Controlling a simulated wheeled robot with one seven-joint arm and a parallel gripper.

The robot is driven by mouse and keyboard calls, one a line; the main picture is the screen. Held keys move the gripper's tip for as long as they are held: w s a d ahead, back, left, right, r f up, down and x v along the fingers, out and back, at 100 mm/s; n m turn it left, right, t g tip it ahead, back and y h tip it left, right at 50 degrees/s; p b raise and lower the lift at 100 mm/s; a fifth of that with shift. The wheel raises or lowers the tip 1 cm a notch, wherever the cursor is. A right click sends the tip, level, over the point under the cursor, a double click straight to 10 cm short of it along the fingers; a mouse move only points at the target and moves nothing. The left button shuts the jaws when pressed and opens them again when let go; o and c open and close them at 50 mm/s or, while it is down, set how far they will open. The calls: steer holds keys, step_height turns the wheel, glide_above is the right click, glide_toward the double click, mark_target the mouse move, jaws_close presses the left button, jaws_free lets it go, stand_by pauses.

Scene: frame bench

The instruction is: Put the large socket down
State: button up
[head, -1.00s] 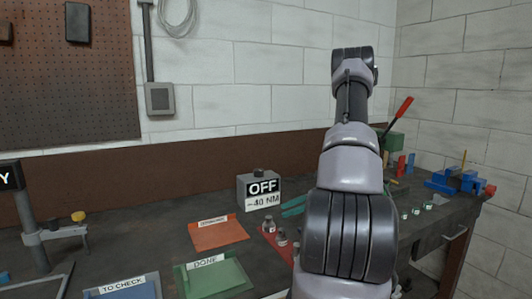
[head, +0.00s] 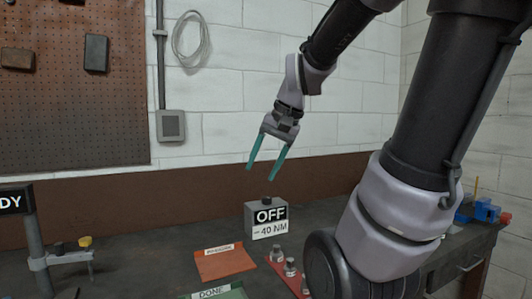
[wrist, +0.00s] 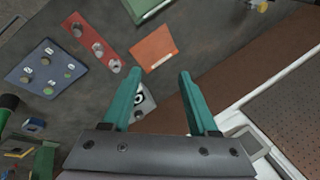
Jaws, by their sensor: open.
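My gripper (head: 263,168) is open and empty, in the air above the grey box marked OFF (head: 266,218). It shows in the wrist view (wrist: 159,80) with nothing between its teal fingers. Several metal sockets are seen; which one is the large socket I cannot tell. Three stand on a red strip, one of them in the middle (wrist: 98,49). The red strip (head: 276,267) lies on the bench in front of the box, its near end partly hidden by my arm. My gripper is well apart from the sockets.
An orange mat (head: 224,263) and a green DONE mat (head: 215,293) lie left of the strip. The wrist view shows a blue board (wrist: 42,88) with several round pieces. Blue items (head: 486,211) sit at the right end.

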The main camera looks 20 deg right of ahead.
steer(key=s+r+n+t, duration=0.1)
steer(key=s+r, duration=0.1)
steer(key=s+a+r+n+t+h, duration=0.1)
steer(key=s, duration=0.1)
steer(key=shift+r+t, duration=0.35)
steer(key=shift+t, duration=0.05)
stand_by(0.9)
